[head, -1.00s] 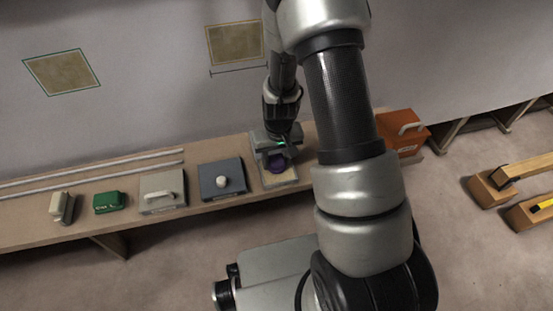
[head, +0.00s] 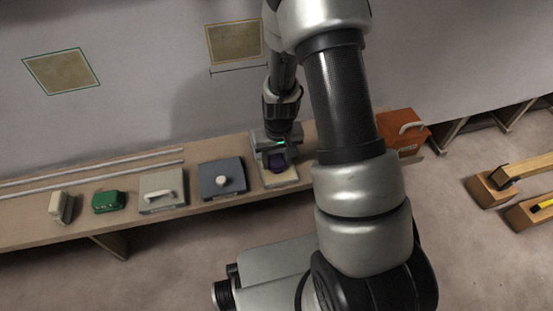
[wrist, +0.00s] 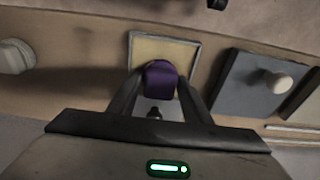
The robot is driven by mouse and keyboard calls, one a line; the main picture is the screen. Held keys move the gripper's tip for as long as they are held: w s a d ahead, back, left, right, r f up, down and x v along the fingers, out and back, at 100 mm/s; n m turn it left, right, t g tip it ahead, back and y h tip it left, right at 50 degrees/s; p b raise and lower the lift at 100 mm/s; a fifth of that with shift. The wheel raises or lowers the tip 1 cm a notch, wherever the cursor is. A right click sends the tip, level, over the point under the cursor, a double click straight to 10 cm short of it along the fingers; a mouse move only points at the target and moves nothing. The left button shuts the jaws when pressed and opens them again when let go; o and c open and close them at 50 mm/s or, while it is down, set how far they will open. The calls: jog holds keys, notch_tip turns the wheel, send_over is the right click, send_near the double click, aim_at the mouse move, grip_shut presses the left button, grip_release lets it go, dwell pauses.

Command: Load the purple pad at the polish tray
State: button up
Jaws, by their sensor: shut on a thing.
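The purple pad (head: 276,162) is between the fingers of my gripper (head: 275,152), which is shut on it. In the wrist view the purple pad (wrist: 160,78) shows between the two dark fingers (wrist: 159,92). The polish tray (head: 281,181) is a pale, shallow square tray with a cream surface, on the bench below the pad. In the wrist view the tray (wrist: 192,56) is behind the pad. I cannot tell whether the pad touches its surface.
On the bench (head: 30,233), left of the tray, are a blue-grey box with a knob (head: 222,181), a grey box with a handle (head: 162,191), a green block (head: 109,202) and a pale block (head: 61,207). An orange box (head: 402,133) stands right, partly behind my arm.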

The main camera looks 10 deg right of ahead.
dwell(0.3)
jog(key=shift+r+p, duration=2.5)
jog(key=shift+r, duration=1)
notch_tip(320, 180, up, 12)
jog(key=w+f, duration=0.1)
jog(key=w, duration=0.1)
notch_tip(320, 180, up, 12)
jog(key=p, duration=0.2)
send_over(277, 159)
jog(key=w, duration=0.1)
notch_tip(277, 159, up, 8)
jog(key=s+p, duration=0.2)
jog(key=p, duration=1.5)
jog(key=shift+f, duration=0.25)
